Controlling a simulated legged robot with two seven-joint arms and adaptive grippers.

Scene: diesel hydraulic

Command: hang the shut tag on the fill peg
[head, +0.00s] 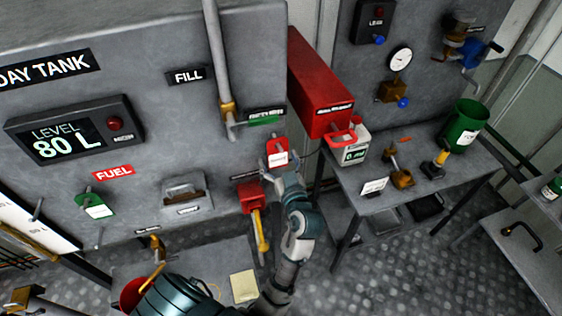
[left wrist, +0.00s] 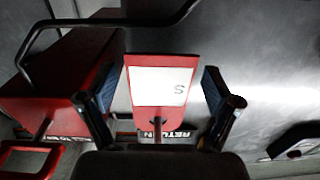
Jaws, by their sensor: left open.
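A red tag with a white panel (head: 278,152) is at the right end of the grey tank panel, below a green-labelled spot. The tag also shows in the left wrist view (left wrist: 158,85), with a letter S readable on its white panel. My left gripper (head: 279,168) is at the tag. In the left wrist view its fingers (left wrist: 161,100) are open, one on each side of the tag, with gaps visible. The FILL label (head: 187,75) is on the tank panel, up and left of the gripper. I cannot clearly make out the fill peg. My right gripper is not in view.
A red box (head: 320,85) juts out right of the tag. A red valve with a yellow handle (head: 251,198) sits below left. A green tag (head: 95,204) hangs under the FUEL label (head: 113,172). A vertical pipe (head: 216,60) runs right of FILL. A bench (head: 410,190) stands right.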

